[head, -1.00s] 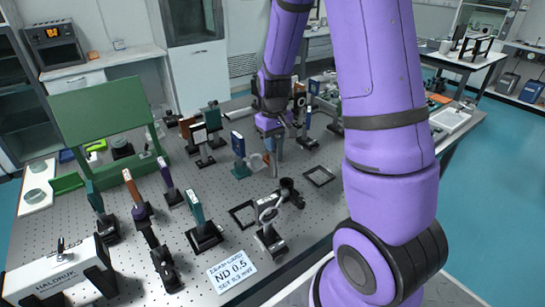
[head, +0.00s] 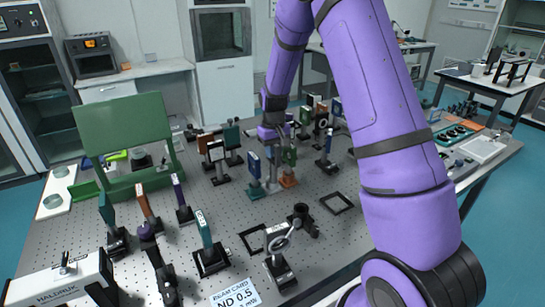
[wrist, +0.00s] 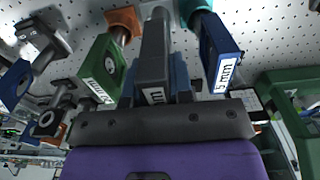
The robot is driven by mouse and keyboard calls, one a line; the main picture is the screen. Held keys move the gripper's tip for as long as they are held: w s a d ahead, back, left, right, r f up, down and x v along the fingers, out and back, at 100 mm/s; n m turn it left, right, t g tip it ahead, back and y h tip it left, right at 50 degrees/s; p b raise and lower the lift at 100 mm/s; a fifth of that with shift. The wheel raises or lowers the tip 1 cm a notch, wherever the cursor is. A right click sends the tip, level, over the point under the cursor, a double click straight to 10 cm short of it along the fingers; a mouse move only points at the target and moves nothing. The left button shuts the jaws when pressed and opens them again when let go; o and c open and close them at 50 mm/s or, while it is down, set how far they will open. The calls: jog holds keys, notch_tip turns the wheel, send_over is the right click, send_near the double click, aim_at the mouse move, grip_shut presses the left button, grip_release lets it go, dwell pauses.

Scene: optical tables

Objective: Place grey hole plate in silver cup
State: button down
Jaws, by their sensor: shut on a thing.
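My gripper (head: 272,140) is shut on the grey hole plate (wrist: 155,48) and points down among the standing plates. The plate is a narrow grey slab, seen nearly edge-on, with a partly hidden white label. In the head view it shows as a thin upright grey strip (head: 271,168) below my gripper. The silver cup (wrist: 156,8) is at the plate's far end in the wrist view, mostly hidden by the plate. I cannot tell whether the plate's lower end is inside the cup or just above it. The wrist view also shows my gripper (wrist: 155,85).
A blue plate (wrist: 220,55) in a teal cup (wrist: 196,8) and a green plate (wrist: 104,65) in an orange cup (wrist: 123,20) stand close on either side. More mounted plates (head: 216,152) stand behind. A green board (head: 125,135) is at left. Bare perforated tabletop (head: 225,210) lies in front.

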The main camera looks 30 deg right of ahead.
jog(key=shift+w+d+f, duration=0.1)
jog(key=shift+w+d, duration=0.1)
jog(key=shift+w, duration=0.4)
jog(key=shift+w+d, duration=0.2)
jog(key=shift+w, duration=0.4)
jog(key=shift+f, duration=1.85)
jog(key=c, duration=1)
grip_release()
